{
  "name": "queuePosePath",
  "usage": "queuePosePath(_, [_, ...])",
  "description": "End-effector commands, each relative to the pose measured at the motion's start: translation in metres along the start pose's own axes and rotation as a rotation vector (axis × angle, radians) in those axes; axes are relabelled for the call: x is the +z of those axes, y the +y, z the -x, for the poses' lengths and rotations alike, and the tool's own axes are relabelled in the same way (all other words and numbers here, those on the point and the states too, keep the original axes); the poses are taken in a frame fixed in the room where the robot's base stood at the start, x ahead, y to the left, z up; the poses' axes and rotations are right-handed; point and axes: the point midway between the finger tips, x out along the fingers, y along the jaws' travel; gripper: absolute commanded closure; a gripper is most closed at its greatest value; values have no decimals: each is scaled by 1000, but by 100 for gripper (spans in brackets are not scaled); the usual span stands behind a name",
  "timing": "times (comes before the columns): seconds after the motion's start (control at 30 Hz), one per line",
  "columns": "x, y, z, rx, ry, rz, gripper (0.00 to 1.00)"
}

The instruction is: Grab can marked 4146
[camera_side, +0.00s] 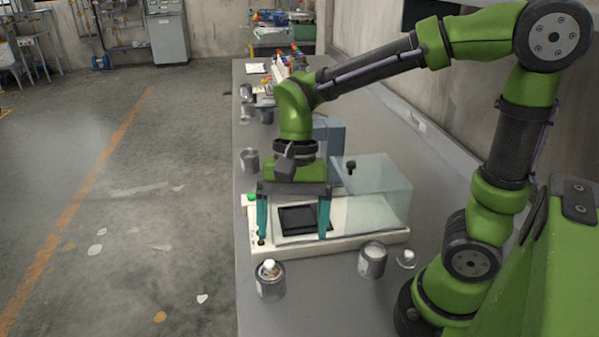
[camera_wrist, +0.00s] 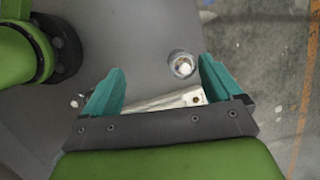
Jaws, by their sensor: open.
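No can label is legible, so I cannot tell which can is marked 4146. In the side view, a grey can (camera_side: 270,283) with white on top stands at the near left of the bench. A second grey can (camera_side: 372,261) stands to its right. A third can (camera_side: 249,160) stands farther back near the left edge. My gripper (camera_side: 293,236) is open and empty above the scale, behind the two near cans. In the wrist view, a can with white on top (camera_wrist: 182,65) shows beyond the fingers, nearer the right finger; my gripper (camera_wrist: 160,68) touches no can.
A white scale (camera_side: 345,243) with a black plate and a clear glass cover (camera_side: 375,190) stands under my gripper. A small pale object (camera_side: 406,259) lies right of the second can. More containers (camera_side: 266,112) stand farther back. The bench (camera_side: 310,310) is clear at the front.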

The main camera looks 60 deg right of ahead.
Motion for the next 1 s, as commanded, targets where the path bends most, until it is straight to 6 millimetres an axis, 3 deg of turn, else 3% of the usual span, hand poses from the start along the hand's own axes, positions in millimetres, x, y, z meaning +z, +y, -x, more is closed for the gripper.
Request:
queuePosePath(0.1, [-20, -23, -2, 69, 130, 395, 8])
queuePosePath(0.3, [-39, -44, -1, 153, 240, 732, 8])
queuePosePath(0.47, [-46, -45, -17, 167, 248, 770, 8])
queuePosePath(0.8, [-65, -40, -87, 166, 245, 763, 8])
queuePosePath(1.0, [-71, -39, -109, 162, 247, 762, 8])
